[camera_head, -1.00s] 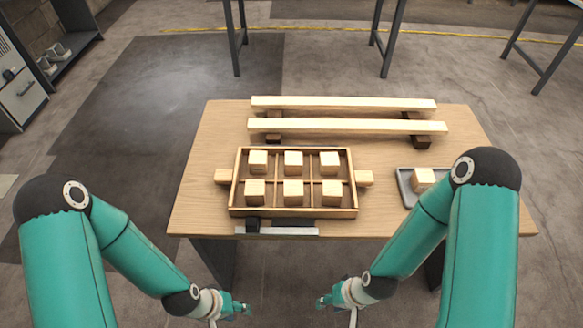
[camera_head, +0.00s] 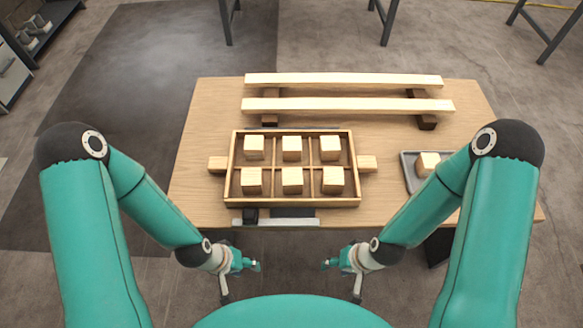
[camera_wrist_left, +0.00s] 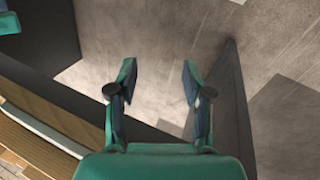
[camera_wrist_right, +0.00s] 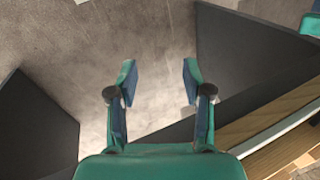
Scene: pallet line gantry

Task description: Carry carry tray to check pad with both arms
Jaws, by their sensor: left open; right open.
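The carry tray (camera_head: 291,202) is a wooden tray with dividers, lying on the table. I cannot tell for sure which thing is the check pad. My left gripper (camera_head: 256,265) is open and empty, in front of the table's near edge and below the tray. My right gripper (camera_head: 326,265) is open and empty, also in front of the near edge. Both wrist views show spread fingers, left (camera_wrist_left: 158,82) and right (camera_wrist_right: 158,82), over bare floor.
Two long pale bars (camera_head: 345,80) lie on dark blocks behind the tray. A small grey tray (camera_head: 411,186) with one cube (camera_head: 427,164) is at the right, partly behind my right arm.

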